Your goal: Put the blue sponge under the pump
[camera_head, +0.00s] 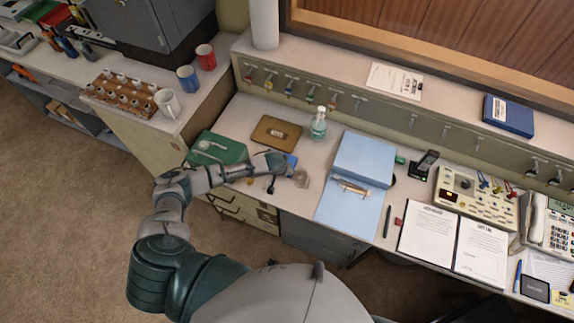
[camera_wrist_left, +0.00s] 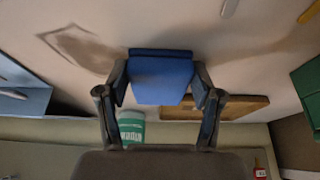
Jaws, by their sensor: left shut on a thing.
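The blue sponge (camera_wrist_left: 162,80) is between the two fingers of my left gripper (camera_wrist_left: 160,86) in the left wrist view, and the fingers are shut on it. In the head view a blue bit of the sponge (camera_head: 291,160) shows beside my left gripper (camera_head: 282,172), over the counter's front part. I cannot tell its exact height above the counter. The pump bottle (camera_head: 319,123), clear with a green label, stands upright behind the sponge, near the back ledge, apart from it. In the wrist view the bottle (camera_wrist_left: 132,127) is partly hidden by the gripper. My right gripper is not in view.
A brown wooden board (camera_head: 276,131) lies left of the bottle and a green box (camera_head: 216,149) farther left. A light blue binder (camera_head: 362,160) lies to the right. A brownish patch (camera_head: 301,179) marks the counter nearby. Keys hang along the back ledge.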

